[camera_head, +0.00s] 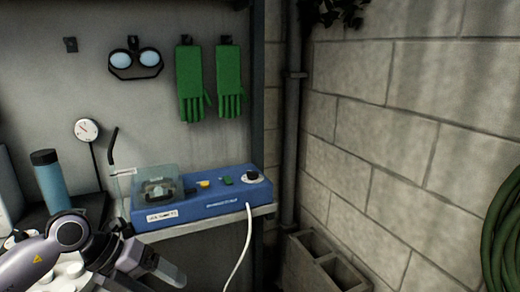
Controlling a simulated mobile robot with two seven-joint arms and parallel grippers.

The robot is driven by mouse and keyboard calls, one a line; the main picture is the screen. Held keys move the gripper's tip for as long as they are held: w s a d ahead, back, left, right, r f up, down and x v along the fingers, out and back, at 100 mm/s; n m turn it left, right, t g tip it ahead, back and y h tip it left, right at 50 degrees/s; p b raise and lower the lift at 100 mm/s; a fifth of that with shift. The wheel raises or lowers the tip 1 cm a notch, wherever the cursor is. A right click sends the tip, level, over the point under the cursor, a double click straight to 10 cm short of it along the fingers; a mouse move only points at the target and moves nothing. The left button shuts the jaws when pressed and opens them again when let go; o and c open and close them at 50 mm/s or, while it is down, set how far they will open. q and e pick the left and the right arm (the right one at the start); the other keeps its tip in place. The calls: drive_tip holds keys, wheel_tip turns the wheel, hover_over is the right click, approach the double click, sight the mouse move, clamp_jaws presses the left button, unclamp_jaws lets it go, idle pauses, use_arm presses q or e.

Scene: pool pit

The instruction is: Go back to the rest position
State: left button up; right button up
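My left arm comes in from the lower left, and my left gripper (168,268) hangs in front of the shelf, below the blue device (225,203). Its fingers are seen from the side and look close together, pointing down to the right, but I cannot tell whether they are apart. I see nothing clearly held in it. My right gripper is not in view.
The blue device, with a clear-covered box (150,182) and a white cable (240,250), sits on a shelf. A teal bottle (52,185) and gauge (87,130) stand left. Green gloves (190,85) and goggles (135,60) hang behind. A cinder block (330,265) and hose (503,230) are right.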

use_arm(q)
drive_tip(key=s+d+r+n+t+h, duration=0.1)
drive_tip(key=s+d+n+t+h, duration=0.1)
drive_tip(key=d+n+t+h, duration=0.25)
drive_tip(key=s+d+r+n+t+h, duration=0.1)
drive_tip(key=s+d+n+h, duration=0.15)
drive_tip(key=d+h, duration=0.45)
drive_tip(key=a+f+n+t+y, duration=0.6)
drive_tip(key=f+n+t+y, duration=0.4)
drive_tip(key=n, duration=0.7)
drive_tip(key=s+a+f+n+g+y, duration=0.3)
drive_tip(key=s+f+n+g+y, duration=0.3)
drive_tip(key=s+f, duration=0.7)
wheel_tip(320, 180, down, 2)
drive_tip(key=shift+f+n+g, duration=0.25)
drive_tip(key=shift+n+g, duration=0.55)
drive_tip(key=shift+g, duration=0.15)
